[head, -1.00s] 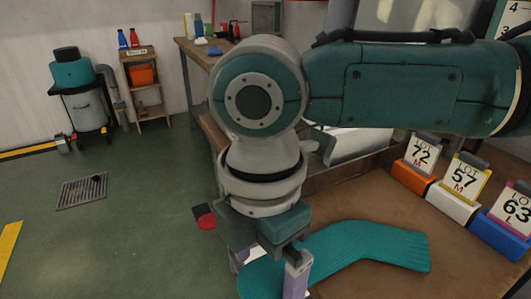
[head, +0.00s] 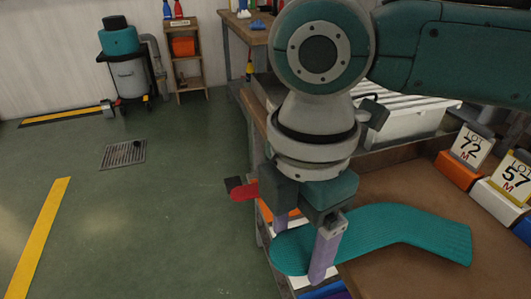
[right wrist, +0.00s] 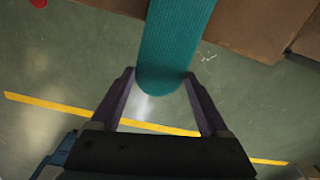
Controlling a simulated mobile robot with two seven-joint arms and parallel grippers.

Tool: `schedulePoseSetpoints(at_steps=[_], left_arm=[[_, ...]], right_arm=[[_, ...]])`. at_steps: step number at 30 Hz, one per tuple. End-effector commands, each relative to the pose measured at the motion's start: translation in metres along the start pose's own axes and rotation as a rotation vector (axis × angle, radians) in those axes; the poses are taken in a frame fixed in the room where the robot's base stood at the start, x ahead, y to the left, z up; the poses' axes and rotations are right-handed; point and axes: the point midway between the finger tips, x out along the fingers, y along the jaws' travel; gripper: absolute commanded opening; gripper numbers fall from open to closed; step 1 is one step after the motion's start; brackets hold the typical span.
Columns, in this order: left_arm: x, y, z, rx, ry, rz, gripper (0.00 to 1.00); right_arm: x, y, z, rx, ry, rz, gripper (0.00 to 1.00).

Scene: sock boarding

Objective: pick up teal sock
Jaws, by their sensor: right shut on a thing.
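The teal sock (head: 415,228) is long and flat, with a bend in the middle. Its right part lies over the brown tabletop in the head view, and its rounded left end reaches past the table's edge. My right gripper (head: 300,252) is at that rounded end, shut on it with one finger on each side. In the right wrist view the sock (right wrist: 176,35) runs down from the top, and its end sits between the fingertips of my right gripper (right wrist: 158,78), with floor beneath. My left gripper is not in view.
The brown table (head: 400,285) has lot cards in an orange holder (head: 457,170) and a white holder (head: 495,200) at right. Bins show below its left edge. A grey-lidded white container (head: 405,120) stands behind.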

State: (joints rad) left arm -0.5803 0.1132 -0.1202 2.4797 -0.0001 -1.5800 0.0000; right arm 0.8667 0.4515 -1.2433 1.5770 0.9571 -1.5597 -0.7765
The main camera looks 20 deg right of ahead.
Motion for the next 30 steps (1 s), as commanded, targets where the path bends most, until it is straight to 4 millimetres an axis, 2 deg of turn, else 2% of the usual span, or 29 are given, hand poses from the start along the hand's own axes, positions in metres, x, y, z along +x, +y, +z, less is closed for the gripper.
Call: schedulePoseSetpoints(at_steps=[5, 12, 18, 24, 30], left_arm=[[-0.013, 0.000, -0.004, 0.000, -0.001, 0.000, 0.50], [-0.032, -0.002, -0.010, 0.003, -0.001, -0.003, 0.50], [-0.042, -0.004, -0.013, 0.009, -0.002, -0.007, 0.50], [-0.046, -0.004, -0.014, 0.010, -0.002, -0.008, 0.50], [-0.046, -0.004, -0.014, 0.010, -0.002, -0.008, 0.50]], right_arm=[[-0.036, 0.001, 0.000, -0.001, 0.000, 0.005, 0.48], [-0.110, 0.000, 0.000, -0.002, -0.001, 0.007, 0.48], [-0.160, -0.001, 0.000, -0.001, 0.000, 0.005, 0.48], [-0.186, -0.002, 0.000, -0.001, 0.000, 0.002, 0.48], [-0.192, -0.002, 0.000, 0.000, -0.001, 0.001, 0.48]])
